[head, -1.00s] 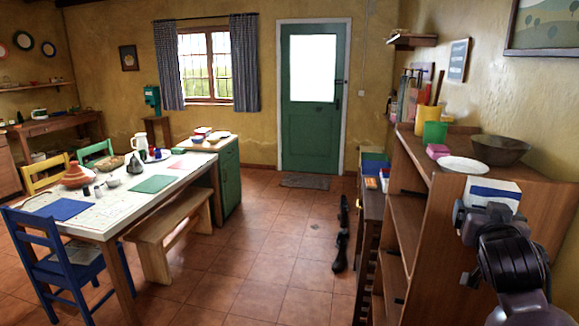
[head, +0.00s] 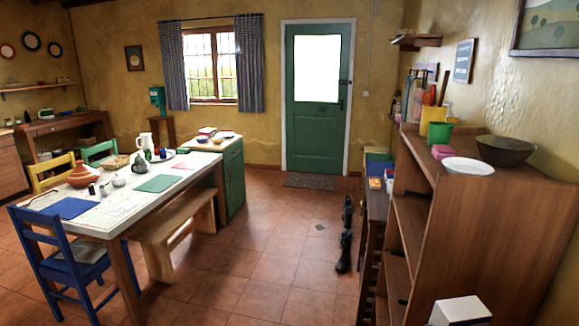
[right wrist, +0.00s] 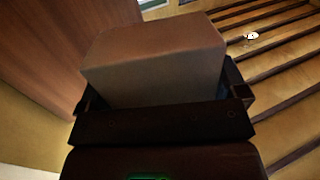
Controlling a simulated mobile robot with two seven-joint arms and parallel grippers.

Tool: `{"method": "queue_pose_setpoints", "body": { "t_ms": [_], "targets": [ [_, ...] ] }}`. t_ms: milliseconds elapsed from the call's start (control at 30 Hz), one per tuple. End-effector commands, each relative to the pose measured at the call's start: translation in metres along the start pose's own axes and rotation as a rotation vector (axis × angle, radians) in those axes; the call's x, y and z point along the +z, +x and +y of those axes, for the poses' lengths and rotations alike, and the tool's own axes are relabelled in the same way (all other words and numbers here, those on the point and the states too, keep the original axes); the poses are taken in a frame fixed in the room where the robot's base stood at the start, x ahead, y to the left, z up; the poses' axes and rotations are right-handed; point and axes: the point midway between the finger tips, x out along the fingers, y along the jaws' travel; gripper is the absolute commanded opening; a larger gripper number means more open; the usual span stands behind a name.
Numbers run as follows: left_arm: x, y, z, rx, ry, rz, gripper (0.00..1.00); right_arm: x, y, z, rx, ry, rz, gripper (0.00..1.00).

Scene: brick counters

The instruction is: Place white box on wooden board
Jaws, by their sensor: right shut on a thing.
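The white box (head: 460,311) shows at the bottom right edge of the head view, in front of the wooden shelf unit and lower than its top. In the right wrist view the box (right wrist: 155,60) sits between the dark fingers of my right gripper (right wrist: 165,92), which is shut on it. The right gripper is out of the head view. My left gripper is in neither view. I cannot make out a wooden board for certain.
The shelf unit (head: 500,235) at the right carries a white plate (head: 468,166), a dark bowl (head: 506,151) and cups. A dining table (head: 120,205) with a bench (head: 180,230) and chairs stands at the left. The tiled floor (head: 270,260) between is mostly clear.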

Motion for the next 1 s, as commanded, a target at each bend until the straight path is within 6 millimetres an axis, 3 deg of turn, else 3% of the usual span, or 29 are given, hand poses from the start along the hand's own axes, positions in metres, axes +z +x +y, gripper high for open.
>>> {"method": "queue_pose_setpoints", "body": {
  "t_ms": [600,1000],
  "targets": [
    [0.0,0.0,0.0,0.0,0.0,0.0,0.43,-0.005,0.016,-0.084,0.095,0.009,0.001,0.67],
    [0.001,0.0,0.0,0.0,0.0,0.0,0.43,-0.009,0.02,-0.099,0.112,0.001,0.0,0.67]
  ]
}}
